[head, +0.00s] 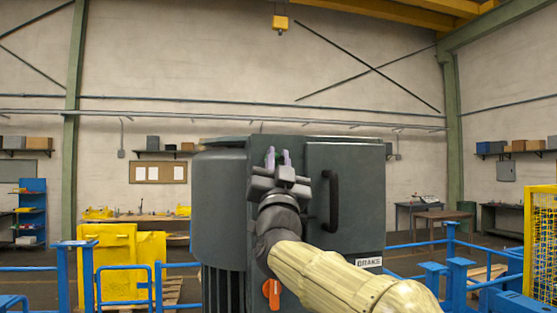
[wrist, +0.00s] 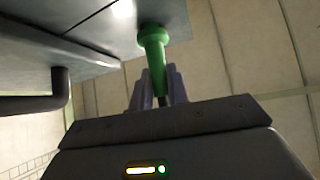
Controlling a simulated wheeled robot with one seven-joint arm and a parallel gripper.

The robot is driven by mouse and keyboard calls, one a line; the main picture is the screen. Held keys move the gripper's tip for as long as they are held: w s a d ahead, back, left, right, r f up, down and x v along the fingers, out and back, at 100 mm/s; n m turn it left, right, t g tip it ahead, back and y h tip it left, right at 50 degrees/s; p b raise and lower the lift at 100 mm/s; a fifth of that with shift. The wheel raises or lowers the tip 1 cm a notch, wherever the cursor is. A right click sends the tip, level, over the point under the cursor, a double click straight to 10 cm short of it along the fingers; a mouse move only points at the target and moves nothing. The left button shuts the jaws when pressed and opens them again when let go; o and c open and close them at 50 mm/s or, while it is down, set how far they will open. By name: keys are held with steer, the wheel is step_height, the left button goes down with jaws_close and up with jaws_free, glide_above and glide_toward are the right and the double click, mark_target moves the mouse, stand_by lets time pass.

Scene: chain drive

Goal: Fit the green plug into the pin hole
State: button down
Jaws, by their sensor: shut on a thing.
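My gripper (head: 278,158) is raised in front of the dark grey machine housing (head: 345,215), near its upper edge. In the wrist view, its pale purple fingers (wrist: 158,90) are shut on the green plug (wrist: 154,48). The plug points away from the gripper, with its wider green head at the far end. In the picture that head overlaps the edge of the grey housing (wrist: 95,25); I cannot tell whether it touches. The plug cannot be made out in the head view. The pin hole is not visible in either view.
A black handle (head: 332,201) stands out from the housing right of my gripper; it also shows at left in the wrist view (wrist: 40,104). An orange switch (head: 271,293) sits lower on the housing. Blue railings (head: 120,270) and a yellow cabinet (head: 108,262) stand around.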

steer(key=shift+w+a, duration=0.1)
steer(key=shift+w, duration=0.25)
steer(key=c, duration=1.3)
jaws_free()
steer(key=shift+f, duration=0.1)
steer(key=b+v, duration=1.1)
steer(key=v, duration=0.6)
steer(key=shift+s, duration=0.2)
